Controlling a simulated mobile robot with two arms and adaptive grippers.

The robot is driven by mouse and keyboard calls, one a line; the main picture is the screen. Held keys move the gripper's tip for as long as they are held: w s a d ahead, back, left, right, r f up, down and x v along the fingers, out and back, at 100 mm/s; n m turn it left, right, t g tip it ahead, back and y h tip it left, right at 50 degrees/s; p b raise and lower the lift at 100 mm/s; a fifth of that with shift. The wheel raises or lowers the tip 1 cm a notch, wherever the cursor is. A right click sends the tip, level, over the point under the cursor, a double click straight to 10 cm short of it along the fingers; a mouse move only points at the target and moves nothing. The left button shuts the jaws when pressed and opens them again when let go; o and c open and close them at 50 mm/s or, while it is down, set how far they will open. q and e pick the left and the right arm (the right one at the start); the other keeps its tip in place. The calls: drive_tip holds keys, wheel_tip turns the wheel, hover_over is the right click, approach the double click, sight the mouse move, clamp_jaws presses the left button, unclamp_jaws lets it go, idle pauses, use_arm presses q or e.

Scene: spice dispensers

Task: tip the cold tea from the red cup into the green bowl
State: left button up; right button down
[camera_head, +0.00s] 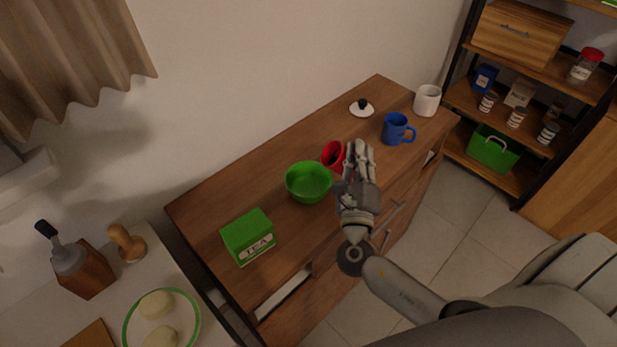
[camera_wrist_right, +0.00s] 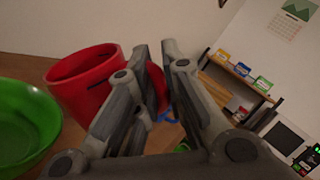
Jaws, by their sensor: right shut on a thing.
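The red cup (camera_head: 332,156) is just beyond the green bowl (camera_head: 309,183) on the wooden dresser, slightly to its right. My right gripper (camera_head: 358,150) is shut on the cup. In the right wrist view, the red cup (camera_wrist_right: 85,80) shows its open rim, and a red part, likely its handle, lies between the fingers (camera_wrist_right: 152,75). The green bowl (camera_wrist_right: 22,125) is at the left there. Whether the cup touches the dresser, and any tea inside, I cannot tell. The bowl's inside looks plain green. My left gripper is not in view.
A blue mug (camera_head: 395,129), a white mug (camera_head: 427,100) and a white lid (camera_head: 361,108) stand toward the dresser's far right end. A green tea box (camera_head: 248,236) stands at the near left. The dresser top (camera_head: 225,197) is bare behind the box and bowl.

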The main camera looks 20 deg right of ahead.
sight(336, 163)
drive_tip(key=shift+w+a+f+n+t+y+b, duration=0.15)
drive_tip(key=shift+a+n+t+y+b, duration=0.15)
drive_tip(key=shift+n, duration=0.65)
drive_tip(key=shift+w+a+f+n+t+y+b, duration=0.1)
drive_tip(key=shift+a+f+n+t+y+b, duration=0.2)
drive_tip(key=shift+n, duration=0.65)
drive_tip(key=shift+w+a+r+n+t+p, duration=0.15)
drive_tip(key=shift+a+r+n+t+p, duration=0.35)
drive_tip(key=shift+n, duration=0.7)
drive_tip(key=shift+w+a+r+n+y+p, duration=0.25)
drive_tip(key=shift+a+n+y+p, duration=0.1)
drive_tip(key=shift+a+n+p, duration=0.3)
drive_tip(key=shift+w+a+r+n+y+p, duration=0.15)
drive_tip(key=shift+a+r+n+y+p, duration=0.2)
drive_tip(key=shift+a+n, duration=0.3)
drive_tip(key=shift+w+a+r+n+t+y+p, duration=0.15)
drive_tip(key=shift+a+n+t+y+p, duration=0.25)
drive_tip(key=shift+n+p, duration=0.45)
drive_tip(key=shift+w+a+r+n+t+y+p, duration=0.1)
drive_tip(key=shift+w+a+n+t+y+p, duration=0.1)
drive_tip(key=shift+a+n+y+p, duration=0.5)
idle(0.6)
